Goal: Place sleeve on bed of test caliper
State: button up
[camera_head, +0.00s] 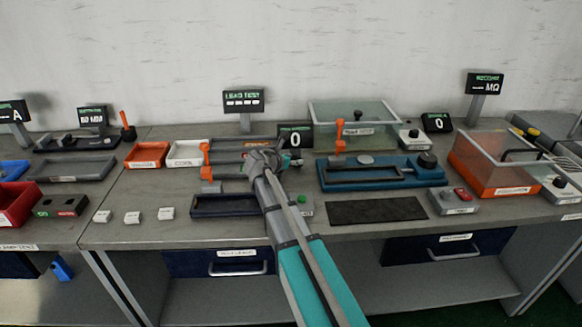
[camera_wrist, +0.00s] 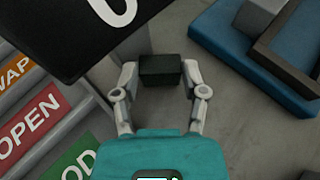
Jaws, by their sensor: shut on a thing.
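My gripper (camera_wrist: 160,78) is shut on a small dark block in the wrist view, which I take to be the sleeve (camera_wrist: 161,70). The block sits between the two fingertips, above a bare grey surface. In the head view my gripper (camera_head: 295,162) is just below a black display reading 0 (camera_head: 295,136), and the sleeve cannot be made out. The same display (camera_wrist: 95,30) fills the top left of the wrist view. I cannot tell which part is the caliper bed; my arm and the display hide part of that area.
A blue fixture with an orange handle (camera_head: 428,175) stands right of my gripper; its edge (camera_wrist: 232,50) shows in the wrist view. Coloured labelled lanes, one marked OPEN (camera_wrist: 35,127), lie to the left. A dark mat (camera_head: 376,210) and a dark tray (camera_head: 225,212) lie in front.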

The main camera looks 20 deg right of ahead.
jog(key=shift+f+b, duration=0.35)
jog(key=shift+f, duration=0.2)
jog(key=o, duration=0.9)
jog(key=shift+r, duration=0.1)
jog(key=shift+o, duration=0.2)
jog(key=shift+r, duration=0.15)
jog(key=shift+a+r+p, duration=0.15)
jog(key=shift+p, duration=0.25)
jog(key=p+v, duration=0.4)
jog(key=v, duration=0.6)
jog(key=shift+s+a+r, duration=0.1)
jog(key=shift+s+a, duration=0.1)
jog(key=shift+a, duration=0.05)
jog(key=shift+s+a+r, duration=0.15)
jog(key=shift+s+a, duration=0.1)
jog(key=shift+a, duration=0.2)
